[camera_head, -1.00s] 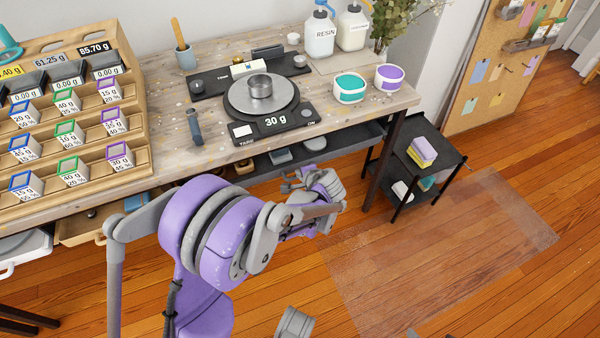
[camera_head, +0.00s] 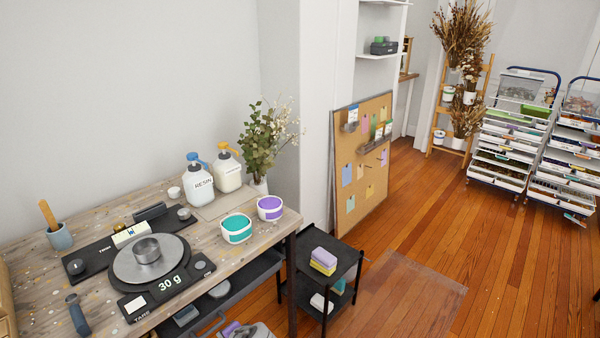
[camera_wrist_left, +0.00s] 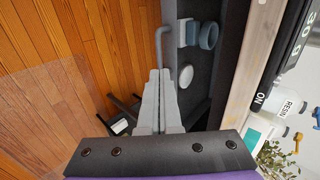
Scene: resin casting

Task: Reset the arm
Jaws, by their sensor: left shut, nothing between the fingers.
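My left gripper (camera_wrist_left: 158,85) shows in the left wrist view with its grey fingers together and nothing between them. In the head view only a small purple and grey piece of my arm shows at the bottom edge, below the worktable (camera_head: 215,258). My right gripper is in neither current view.
A scale (camera_head: 150,262) reading 30 g holds a metal cup (camera_head: 147,249). Teal (camera_head: 236,229) and purple (camera_head: 270,208) tubs stand near the table's right end. A black cart (camera_head: 345,262) stands beside the table. The wooden floor (camera_head: 480,260) farther right is open.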

